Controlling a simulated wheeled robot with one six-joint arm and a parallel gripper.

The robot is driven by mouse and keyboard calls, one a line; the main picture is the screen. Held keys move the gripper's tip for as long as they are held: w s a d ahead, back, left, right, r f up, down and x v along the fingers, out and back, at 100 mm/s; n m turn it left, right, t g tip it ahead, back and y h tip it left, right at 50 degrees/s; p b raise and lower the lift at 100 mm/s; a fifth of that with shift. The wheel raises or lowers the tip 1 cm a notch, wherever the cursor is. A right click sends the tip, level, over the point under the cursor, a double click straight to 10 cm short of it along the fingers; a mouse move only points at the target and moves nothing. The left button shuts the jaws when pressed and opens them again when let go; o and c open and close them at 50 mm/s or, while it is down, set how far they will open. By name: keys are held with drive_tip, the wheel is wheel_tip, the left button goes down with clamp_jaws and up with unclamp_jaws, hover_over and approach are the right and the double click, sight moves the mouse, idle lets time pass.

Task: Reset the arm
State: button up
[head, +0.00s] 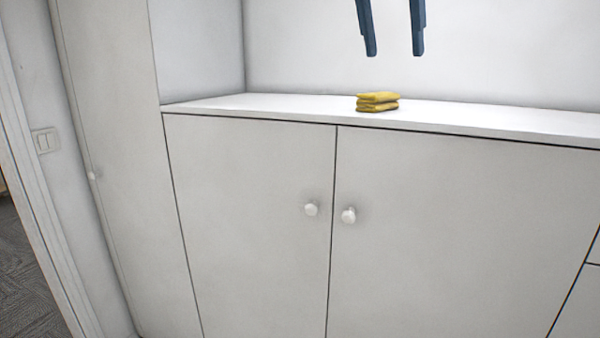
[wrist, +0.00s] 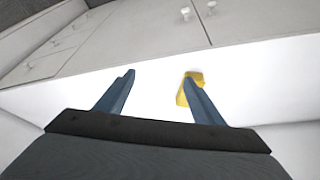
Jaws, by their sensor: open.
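My gripper (head: 393,52) is open and empty, with two blue fingers pointing down at the top of the head view. It hangs above a folded yellow cloth-like item (head: 377,102) on the white countertop, with a clear gap between them. In the wrist view my gripper (wrist: 158,77) shows both fingers spread apart. The yellow item (wrist: 183,98) lies behind the right finger there and is partly hidden by it.
The white countertop (head: 480,118) runs above cabinet doors with round knobs (head: 311,209) and (head: 348,215). A tall cabinet (head: 115,150) stands at its left end, and a white wall (head: 500,50) closes the back. The counter around the yellow item is clear.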

wheel_tip(320, 180, down, 26)
drive_tip(key=d+n+g+y, duration=0.1)
drive_tip(key=n+y, duration=0.1)
drive_tip(key=n, duration=0.3)
drive_tip(key=s+d+f+n, duration=0.1)
drive_tip(key=s+f+n, duration=0.1)
drive_tip(key=s+f, duration=0.6)
drive_tip(key=s+d+f+n+y, duration=0.1)
drive_tip(key=s+f+n, duration=0.1)
drive_tip(key=s+f, duration=0.6)
wheel_tip(320, 180, down, 8)
drive_tip(key=shift+s+d+r+g, duration=0.15)
drive_tip(key=shift+s+r+g, duration=0.1)
drive_tip(key=shift+g, duration=0.15)
